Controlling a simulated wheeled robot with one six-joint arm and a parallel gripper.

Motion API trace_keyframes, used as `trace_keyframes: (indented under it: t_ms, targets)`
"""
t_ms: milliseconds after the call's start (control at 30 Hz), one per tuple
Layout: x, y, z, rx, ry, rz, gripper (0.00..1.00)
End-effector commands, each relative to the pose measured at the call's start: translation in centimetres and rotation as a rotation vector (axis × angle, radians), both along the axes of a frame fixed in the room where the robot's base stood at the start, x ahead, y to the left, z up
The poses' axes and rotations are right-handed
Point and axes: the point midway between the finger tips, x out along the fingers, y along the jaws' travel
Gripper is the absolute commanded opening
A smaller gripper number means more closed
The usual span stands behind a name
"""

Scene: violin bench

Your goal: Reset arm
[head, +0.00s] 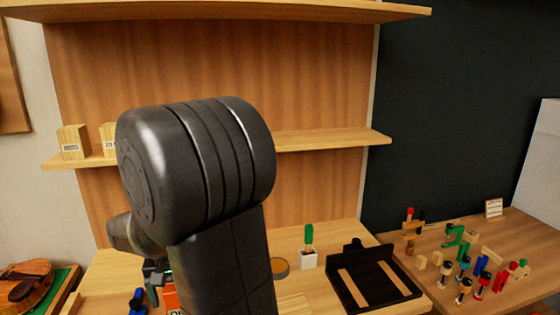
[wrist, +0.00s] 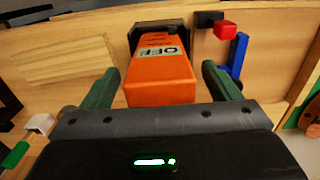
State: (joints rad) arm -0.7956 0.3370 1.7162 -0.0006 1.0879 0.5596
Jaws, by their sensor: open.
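My arm fills the middle of the head view and hides much of the bench behind it. My gripper (wrist: 160,92) shows in the wrist view with its two green fingers spread apart. An orange block-shaped thing (wrist: 162,80) with a label reading "OFF" lies between and beyond the fingers, with its far end at a dark holder (wrist: 160,30).
Several small clamps (head: 465,262) crowd the right table. A violin (head: 25,285) lies at far left. A shelf (head: 330,138) runs behind my arm.

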Motion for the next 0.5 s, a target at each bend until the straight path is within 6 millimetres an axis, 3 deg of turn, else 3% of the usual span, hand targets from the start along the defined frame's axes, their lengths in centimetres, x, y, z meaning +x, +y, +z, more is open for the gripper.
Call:
trace_keyframes:
  t_ms: [67,500]
  targets:
    - [0.0,0.0,-0.3,0.001,-0.001,0.000,0.83]
    - [0.1,0.1,7.6,0.003,-0.003,0.000,0.83]
